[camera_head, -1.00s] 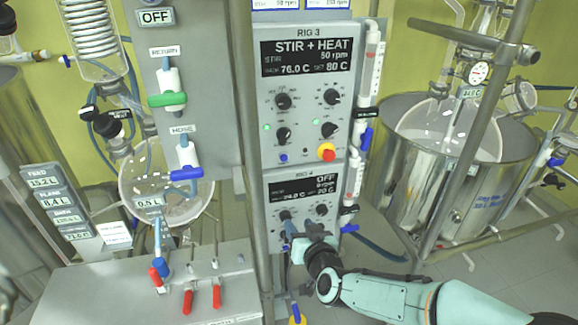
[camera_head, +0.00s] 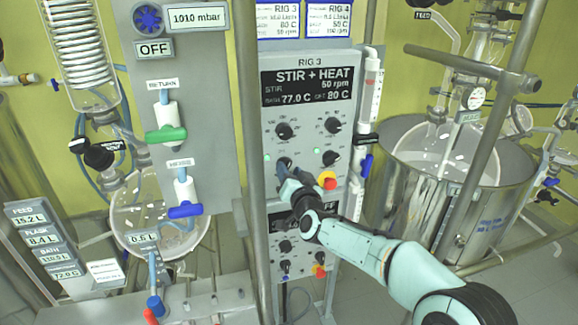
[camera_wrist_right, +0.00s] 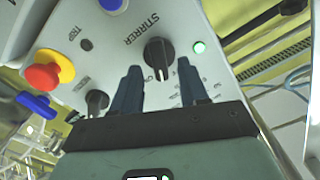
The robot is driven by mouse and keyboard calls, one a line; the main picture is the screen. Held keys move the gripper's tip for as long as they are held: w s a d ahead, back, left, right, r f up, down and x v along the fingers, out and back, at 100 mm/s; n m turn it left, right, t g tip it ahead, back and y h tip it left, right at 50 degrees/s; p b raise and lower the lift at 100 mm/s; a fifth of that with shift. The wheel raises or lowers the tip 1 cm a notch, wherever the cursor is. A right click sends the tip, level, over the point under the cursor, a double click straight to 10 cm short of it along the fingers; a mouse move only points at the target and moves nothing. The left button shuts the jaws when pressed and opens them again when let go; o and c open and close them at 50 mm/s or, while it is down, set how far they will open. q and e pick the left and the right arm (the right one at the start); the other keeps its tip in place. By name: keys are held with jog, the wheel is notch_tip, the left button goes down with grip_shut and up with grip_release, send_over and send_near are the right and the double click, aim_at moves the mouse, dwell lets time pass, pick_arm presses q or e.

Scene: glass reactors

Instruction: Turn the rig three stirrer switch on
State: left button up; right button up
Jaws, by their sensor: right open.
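The rig three panel (camera_head: 308,118) is a grey box; its display (camera_head: 307,86) reads STIR + HEAT, 50 rpm. My right gripper (camera_head: 288,176) is at its lower left, partly covering the stirrer knob there. In the right wrist view the black stirrer knob (camera_wrist_right: 159,54), labelled STIRRER, has its pale mark towards the fingers. The right gripper (camera_wrist_right: 162,84) is open, with one dark finger on each side of the knob's line. Whether the fingers touch it I cannot tell. A green lamp (camera_wrist_right: 199,47) is lit beside the knob. My left gripper is not in view.
A red stop button with a yellow collar (camera_head: 328,181) sits right of the gripper; it also shows in the wrist view (camera_wrist_right: 47,70). The rig four panel (camera_head: 318,244) is below, partly behind my arm. A metal post (camera_head: 248,130) stands close left.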

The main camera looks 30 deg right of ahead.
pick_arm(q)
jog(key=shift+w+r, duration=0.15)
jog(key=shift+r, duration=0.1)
pick_arm(e)
jog(key=shift+w+d, duration=0.2)
jog(key=shift+w, duration=0.5)
grip_shut()
